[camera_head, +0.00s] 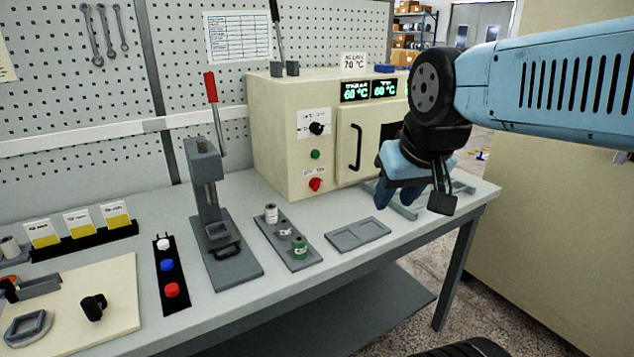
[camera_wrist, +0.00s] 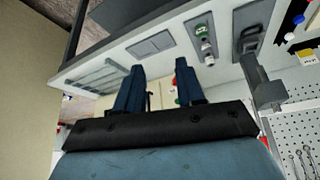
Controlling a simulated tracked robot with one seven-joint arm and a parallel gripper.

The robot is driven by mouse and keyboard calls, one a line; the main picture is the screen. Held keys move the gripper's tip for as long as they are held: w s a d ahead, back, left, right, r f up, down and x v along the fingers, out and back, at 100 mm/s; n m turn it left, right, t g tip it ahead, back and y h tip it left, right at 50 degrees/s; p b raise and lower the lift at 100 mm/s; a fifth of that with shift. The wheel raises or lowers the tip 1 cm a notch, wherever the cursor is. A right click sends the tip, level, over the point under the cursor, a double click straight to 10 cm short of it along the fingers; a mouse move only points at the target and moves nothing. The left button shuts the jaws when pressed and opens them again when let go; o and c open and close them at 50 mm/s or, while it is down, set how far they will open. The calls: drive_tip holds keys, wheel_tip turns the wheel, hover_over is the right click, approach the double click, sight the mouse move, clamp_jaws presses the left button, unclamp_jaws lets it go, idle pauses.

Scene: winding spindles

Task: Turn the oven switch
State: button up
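The cream oven (camera_head: 278,130) stands at the back of the bench. Its front carries a black knob (camera_head: 316,128), a green button (camera_head: 315,154) and a red knob (camera_head: 316,184), each apart from my gripper. Small labels sit above the black and red knobs; I cannot read them surely. My gripper (camera_head: 397,196) is in front of the oven's right side, right of the door handle (camera_head: 356,147), fingers pointing down. In the wrist view my gripper (camera_wrist: 158,68) shows two blue fingers spread apart with nothing held. My arm hides part of the door.
The oven display (camera_head: 370,90) reads 60 °C twice; a sign (camera_head: 353,65) above says 70 °C. A grey two-pocket tray (camera_head: 357,235), a spindle holder (camera_head: 287,243) and a lever press (camera_head: 214,225) stand in front and left. A rack lies below my gripper.

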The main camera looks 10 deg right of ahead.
drive_tip(key=w+d+f+h, duration=0.2)
drive_tip(key=w+d+h, duration=0.1)
drive_tip(key=w, duration=0.7)
drive_tip(key=m+t+y, duration=0.1)
drive_tip(key=t+y, duration=0.6)
drive_tip(key=y, duration=0.3)
approach(322, 181)
drive_tip(key=x, duration=0.9)
drive_tip(key=shift+w+a+f, duration=0.1)
drive_tip(key=shift+w+a, duration=0.05)
clamp_jaws()
